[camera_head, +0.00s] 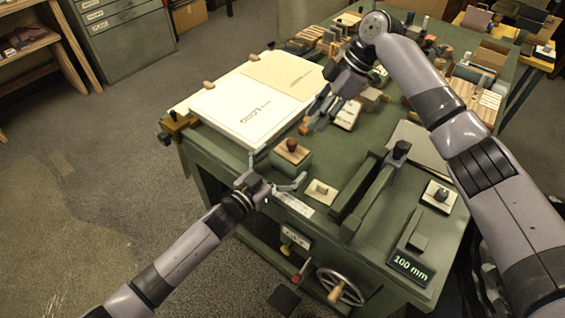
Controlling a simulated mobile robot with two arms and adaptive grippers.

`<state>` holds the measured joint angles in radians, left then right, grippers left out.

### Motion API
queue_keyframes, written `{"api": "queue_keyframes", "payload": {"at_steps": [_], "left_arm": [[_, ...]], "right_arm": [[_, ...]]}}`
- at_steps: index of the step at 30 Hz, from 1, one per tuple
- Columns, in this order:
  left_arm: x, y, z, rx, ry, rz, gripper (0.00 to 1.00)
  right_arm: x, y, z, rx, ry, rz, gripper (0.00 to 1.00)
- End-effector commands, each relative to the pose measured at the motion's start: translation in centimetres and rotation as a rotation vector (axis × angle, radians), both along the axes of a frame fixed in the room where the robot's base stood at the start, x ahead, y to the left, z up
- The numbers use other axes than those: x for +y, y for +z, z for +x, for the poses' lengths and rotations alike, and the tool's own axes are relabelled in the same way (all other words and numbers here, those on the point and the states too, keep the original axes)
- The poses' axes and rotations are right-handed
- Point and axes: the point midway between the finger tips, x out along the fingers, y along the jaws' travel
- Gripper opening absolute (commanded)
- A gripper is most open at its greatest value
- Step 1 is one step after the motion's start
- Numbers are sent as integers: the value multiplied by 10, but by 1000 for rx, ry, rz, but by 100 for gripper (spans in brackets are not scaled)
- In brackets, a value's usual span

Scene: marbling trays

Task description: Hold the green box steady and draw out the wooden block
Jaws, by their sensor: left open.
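The green box (290,164) stands near the front left edge of the green bench. A reddish-brown piece (291,146), which looks like the top of the wooden block, shows at the box's top. My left gripper (277,171) is open at the box's near side. One finger reaches along its left side and the other along its lower right; I cannot tell if either touches. My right gripper (314,124) is above the bench, up and right of the box and apart from it. Its fingers point down, and whether they are shut is unclear.
A white board (236,114) with papers lies left of my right gripper. A small block on a pale plate (321,192) and a dark long-armed device (372,194) stand right of the box. A "100 mm" display (410,267) is at the front right. Several blocks crowd the back.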

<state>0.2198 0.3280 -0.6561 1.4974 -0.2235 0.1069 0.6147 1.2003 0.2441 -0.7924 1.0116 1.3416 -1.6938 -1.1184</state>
Motion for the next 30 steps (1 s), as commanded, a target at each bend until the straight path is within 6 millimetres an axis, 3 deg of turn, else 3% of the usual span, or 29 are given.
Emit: {"api": "queue_keyframes", "payload": {"at_steps": [8, 30], "left_arm": [[0, 0, 1, 0, 0, 0, 97], [0, 0, 0, 1, 0, 1, 48]], "right_arm": [[0, 0, 0, 0, 0, 0, 33], [0, 0, 0, 0, 0, 0, 33]]}}
